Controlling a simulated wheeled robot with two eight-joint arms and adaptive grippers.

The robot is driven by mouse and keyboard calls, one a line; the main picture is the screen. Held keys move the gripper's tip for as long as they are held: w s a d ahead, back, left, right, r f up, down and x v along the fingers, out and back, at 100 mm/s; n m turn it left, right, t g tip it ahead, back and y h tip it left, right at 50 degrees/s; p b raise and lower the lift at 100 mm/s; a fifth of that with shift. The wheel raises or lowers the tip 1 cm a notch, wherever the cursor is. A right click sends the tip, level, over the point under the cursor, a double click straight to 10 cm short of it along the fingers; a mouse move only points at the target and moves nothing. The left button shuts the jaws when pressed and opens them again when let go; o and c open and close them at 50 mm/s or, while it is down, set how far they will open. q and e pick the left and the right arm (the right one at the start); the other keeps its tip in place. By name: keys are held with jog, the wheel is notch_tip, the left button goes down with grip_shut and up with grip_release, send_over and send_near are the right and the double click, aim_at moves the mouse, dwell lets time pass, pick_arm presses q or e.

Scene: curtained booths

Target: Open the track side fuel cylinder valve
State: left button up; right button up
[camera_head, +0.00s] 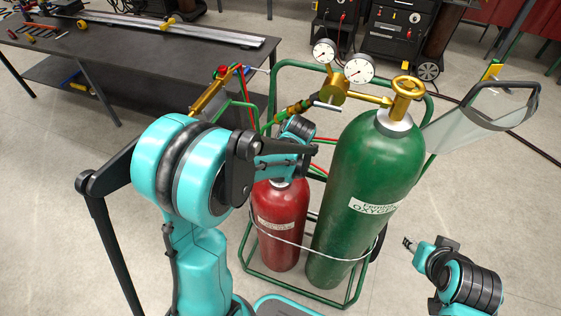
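The red fuel cylinder (279,222) stands upright in a green cart, left of the taller green oxygen cylinder (365,185). My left arm reaches in front of the red cylinder's top and hides its valve. The end of my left arm, with its gripper (304,149), is over the red cylinder's neck. I cannot tell whether its fingers touch the valve or how far apart they are. My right gripper (426,246) is low at the right, away from both cylinders, with nothing visible in it. Its finger opening is too small to judge.
The green cart frame (268,95) surrounds the cylinders. Brass regulators with two gauges (359,70) and the oxygen valve (406,92) rise close to my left arm. A clear face shield (490,108) hangs at right. A dark workbench (120,60) stands at left.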

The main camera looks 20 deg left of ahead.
pick_arm(q)
jog(key=shift+n, duration=0.3)
jog(key=o, duration=1.2)
jog(key=shift+c, duration=0.2)
jog(key=v, duration=0.5)
jog(key=s+d, duration=0.6)
jog(key=d, duration=0.4)
jog(key=shift+s, duration=0.35)
jog(key=shift+a, duration=0.1)
